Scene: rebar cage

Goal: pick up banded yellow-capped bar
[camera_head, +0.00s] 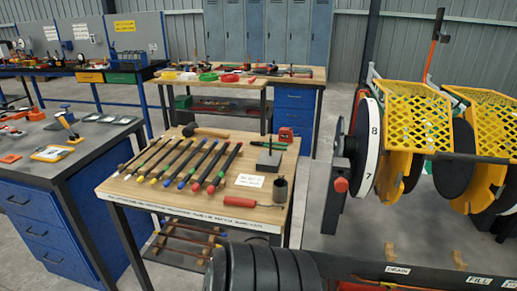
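Several dark bars with coloured caps lie side by side, slanted, on a wooden-topped table (262,188) left of centre. Caps look red, green, yellow and blue. A bar with a yellow near cap (154,181) lies in the left half of the row. Another nearby cap to its left also looks yellowish. At this size I cannot tell which bar carries a band. Neither of my grippers is in view, and nothing covers the row of bars.
The same table holds a hammer (205,132), a red tape measure (285,134), a dark cup (280,190), a white card (249,181) and a red-handled tool (246,202). A blue workbench (40,205) stands left. Yellow mesh guards (418,115) and dark discs stand right.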

